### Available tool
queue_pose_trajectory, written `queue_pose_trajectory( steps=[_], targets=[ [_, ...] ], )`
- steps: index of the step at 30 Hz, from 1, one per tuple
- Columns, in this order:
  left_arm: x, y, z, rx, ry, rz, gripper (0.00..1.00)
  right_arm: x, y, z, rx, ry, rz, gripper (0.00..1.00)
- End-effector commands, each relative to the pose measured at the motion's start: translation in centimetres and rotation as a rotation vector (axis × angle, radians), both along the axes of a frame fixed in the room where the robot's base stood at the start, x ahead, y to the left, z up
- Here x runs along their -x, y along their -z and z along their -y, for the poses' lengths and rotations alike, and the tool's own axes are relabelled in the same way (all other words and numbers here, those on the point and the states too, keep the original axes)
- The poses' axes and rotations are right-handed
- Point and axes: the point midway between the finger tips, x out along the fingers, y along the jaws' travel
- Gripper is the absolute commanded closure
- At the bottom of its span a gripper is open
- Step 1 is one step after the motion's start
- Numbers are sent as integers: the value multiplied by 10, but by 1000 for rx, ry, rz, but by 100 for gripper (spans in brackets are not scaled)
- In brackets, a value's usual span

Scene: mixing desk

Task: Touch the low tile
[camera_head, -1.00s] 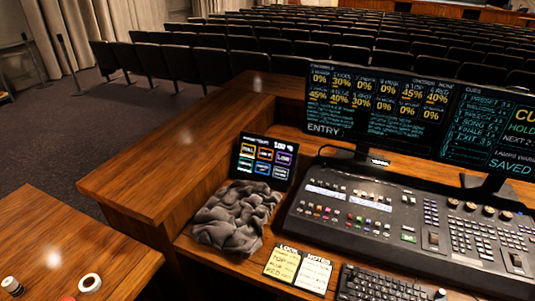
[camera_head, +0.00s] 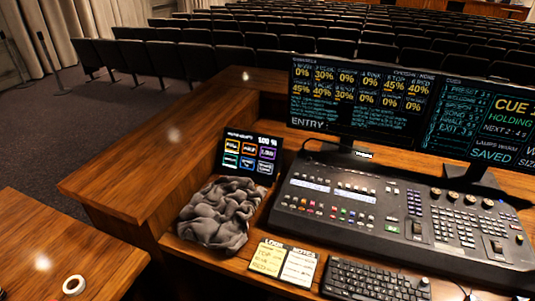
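A small touchscreen (camera_head: 248,157) stands tilted at the left end of the desk, behind a crumpled grey cloth. It shows two rows of coloured tiles, with yellow, orange and purple ones on top. The tile labels are too small to read surely, so I cannot tell which one is the low tile. The cloth (camera_head: 220,213) sits just in front of the screen's lower edge. Neither of my grippers shows in the view.
A mixing console (camera_head: 390,215) fills the right, with two large monitors (camera_head: 358,95) behind it. Note cards (camera_head: 283,263) and a keyboard (camera_head: 375,281) lie in front. A raised wooden ledge (camera_head: 150,165) borders the left. A tape roll (camera_head: 74,285) lies on the left table.

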Motion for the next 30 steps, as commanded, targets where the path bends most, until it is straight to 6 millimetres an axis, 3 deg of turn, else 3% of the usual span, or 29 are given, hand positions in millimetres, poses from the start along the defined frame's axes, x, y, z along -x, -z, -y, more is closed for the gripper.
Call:
queue_pose_trajectory(
  steps=[30],
  targets=[
    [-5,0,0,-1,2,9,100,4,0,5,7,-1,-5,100]
  ],
)
